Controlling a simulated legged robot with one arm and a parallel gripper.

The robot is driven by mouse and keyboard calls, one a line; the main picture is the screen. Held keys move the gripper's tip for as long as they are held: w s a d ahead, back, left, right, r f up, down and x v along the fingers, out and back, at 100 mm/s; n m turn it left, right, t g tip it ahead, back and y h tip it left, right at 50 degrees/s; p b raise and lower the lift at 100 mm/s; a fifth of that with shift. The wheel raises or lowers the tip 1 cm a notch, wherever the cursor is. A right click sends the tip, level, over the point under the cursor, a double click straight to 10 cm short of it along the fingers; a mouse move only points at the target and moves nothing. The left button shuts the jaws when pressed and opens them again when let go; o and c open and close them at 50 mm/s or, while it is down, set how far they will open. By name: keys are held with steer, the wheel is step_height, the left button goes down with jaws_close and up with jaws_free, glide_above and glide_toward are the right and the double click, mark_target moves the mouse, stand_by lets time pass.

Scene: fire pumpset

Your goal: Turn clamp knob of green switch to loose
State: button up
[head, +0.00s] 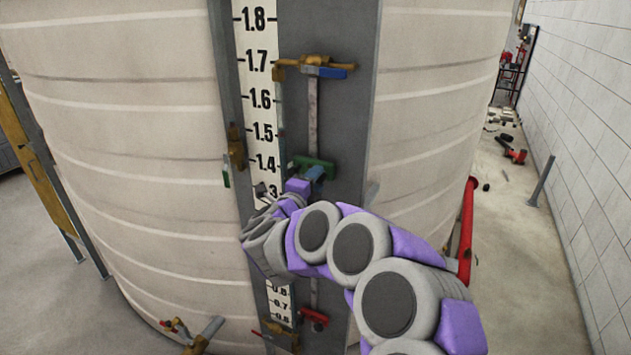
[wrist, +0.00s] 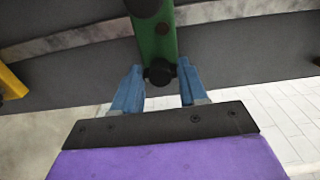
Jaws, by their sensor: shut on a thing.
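The green switch (head: 318,163) sits on a vertical rod in front of the tank's dark panel, beside the level scale. In the wrist view the green switch (wrist: 155,38) runs up from between my fingers. Its dark round clamp knob (wrist: 160,72) is at its near end. My gripper (wrist: 161,80) has its blue fingers one on each side of this knob and is shut on it. In the head view my gripper (head: 316,174) is just below the green switch, and the knob cannot be made out. The knob's turn angle cannot be told.
A brass fitting with a blue handle (head: 325,71) is above on the rod. A brass valve (head: 236,147) stands at the left of the scale. A red part (head: 314,316) is lower on the rod. A red pipe (head: 467,232) stands at the right. The floor by the right wall is partly cluttered.

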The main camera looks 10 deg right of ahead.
steer(key=shift+a, duration=0.15)
steer(key=o, duration=1.1)
steer(key=shift+a, duration=0.4)
steer(key=shift+c, duration=0.2)
steer(key=b+v, duration=0.1)
steer(key=v, duration=1.6)
steer(key=shift+s+a, duration=0.1)
steer(key=shift+a, duration=0.05)
